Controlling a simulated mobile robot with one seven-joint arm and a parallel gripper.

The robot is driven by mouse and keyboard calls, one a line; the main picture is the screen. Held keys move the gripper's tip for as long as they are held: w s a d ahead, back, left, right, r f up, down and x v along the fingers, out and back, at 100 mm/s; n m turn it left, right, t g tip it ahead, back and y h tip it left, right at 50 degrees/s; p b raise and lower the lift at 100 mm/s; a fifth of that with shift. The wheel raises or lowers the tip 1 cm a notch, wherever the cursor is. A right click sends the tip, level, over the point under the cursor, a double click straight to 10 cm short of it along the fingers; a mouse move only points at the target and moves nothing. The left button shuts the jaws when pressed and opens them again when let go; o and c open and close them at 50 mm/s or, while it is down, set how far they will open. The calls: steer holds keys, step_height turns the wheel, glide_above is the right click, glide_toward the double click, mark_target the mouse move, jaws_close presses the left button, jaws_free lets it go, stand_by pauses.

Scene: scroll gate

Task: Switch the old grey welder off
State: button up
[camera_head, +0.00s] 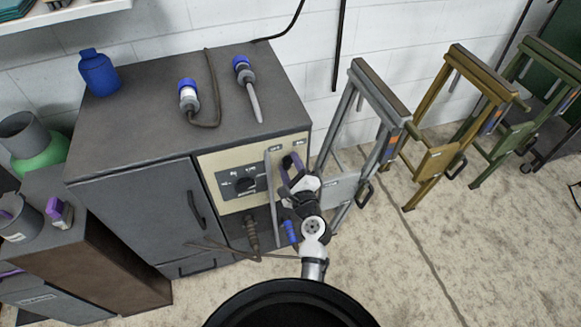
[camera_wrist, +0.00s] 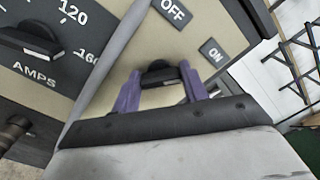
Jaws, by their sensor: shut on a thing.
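The old grey welder (camera_head: 130,145) is a dark grey cabinet with a beige control panel (camera_head: 218,165). The panel has a black amps dial (camera_head: 245,185) and OFF and ON labels at its upper right. In the wrist view the OFF label (camera_wrist: 173,12) and the ON label (camera_wrist: 212,52) sit above a small black switch knob (camera_wrist: 158,74). My gripper (camera_head: 291,168) is at the panel's right side; in the wrist view its purple fingers (camera_wrist: 158,88) are shut on the knob, one on each side. The fingers and wrist partly hide the knob, so I cannot tell its setting for certain.
A light grey upright bar (camera_head: 270,195) stands close left of my gripper. Cable plugs (camera_head: 251,232) hang below the panel. Blue-capped connectors (camera_head: 188,95) and a blue bottle (camera_head: 99,72) are on top. Folding stands (camera_head: 360,120) are at the right; the floor in front of them is clear.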

steer(key=n+b, duration=0.3)
steer(key=shift+f+n, duration=0.25)
steer(key=shift+n, duration=0.15)
steer(key=n+b, duration=0.3)
steer(key=shift+n, duration=0.3)
steer(key=n+b, duration=0.4)
steer(key=shift+r+n+b, duration=0.1)
steer(key=shift+n+b, duration=1.35)
steer(key=shift+n, duration=0.55)
steer(key=o, duration=1)
steer(key=shift+s, duration=0.15)
